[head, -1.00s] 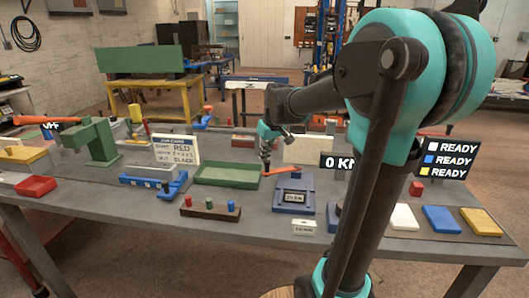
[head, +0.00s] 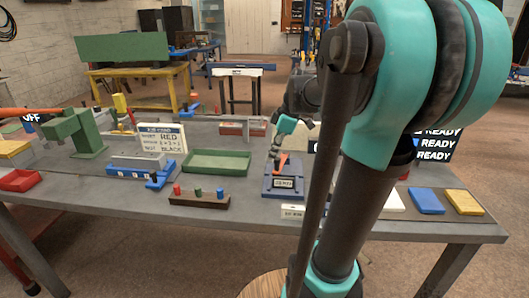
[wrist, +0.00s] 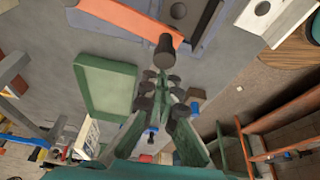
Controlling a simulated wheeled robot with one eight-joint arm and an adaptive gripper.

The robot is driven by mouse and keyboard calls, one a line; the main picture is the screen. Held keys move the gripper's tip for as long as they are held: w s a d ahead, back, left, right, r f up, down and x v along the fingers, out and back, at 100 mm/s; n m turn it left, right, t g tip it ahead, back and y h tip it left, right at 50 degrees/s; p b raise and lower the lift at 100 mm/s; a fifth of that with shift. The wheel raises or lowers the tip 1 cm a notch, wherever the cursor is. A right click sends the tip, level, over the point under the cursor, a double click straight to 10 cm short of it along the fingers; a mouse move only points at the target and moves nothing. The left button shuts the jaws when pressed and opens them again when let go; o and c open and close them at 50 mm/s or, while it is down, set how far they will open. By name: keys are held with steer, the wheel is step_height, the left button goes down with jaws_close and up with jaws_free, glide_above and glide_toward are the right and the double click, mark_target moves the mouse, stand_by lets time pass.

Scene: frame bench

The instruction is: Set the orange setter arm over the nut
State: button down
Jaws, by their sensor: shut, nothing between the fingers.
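The orange setter arm (head: 281,163) lies over the back part of a blue fixture (head: 284,186) with a small display. In the wrist view the orange arm (wrist: 125,18) crosses the top, and a dark knob (wrist: 164,50) stands at its near end. My gripper (head: 275,158) is low beside the arm, shut and empty. Its fingertips (wrist: 163,82) are close to the knob in the wrist view; I cannot tell whether they touch. A dark round piece (wrist: 178,10) sits on a grey plate just past the arm; I cannot tell if it is the nut.
A green tray (head: 216,163) lies left of the fixture, a peg block (head: 199,200) in front of it. A job card (head: 161,140) and a blue stand (head: 140,173) are farther left. A small white label block (head: 292,212) is in front. Blue and yellow pads (head: 426,201) lie right.

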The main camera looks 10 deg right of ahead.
steer(key=shift+s+d, duration=0.4)
steer(key=shift+d, duration=0.2)
steer(key=shift+s+d, duration=0.35)
steer(key=shift+d, duration=0.4)
steer(key=shift+a, duration=0.5)
steer(key=a+r, duration=0.1)
steer(key=a, duration=0.2)
step_height(320, 180, up, 8)
glide_above(279, 160)
steer(key=shift+a+r, duration=0.2)
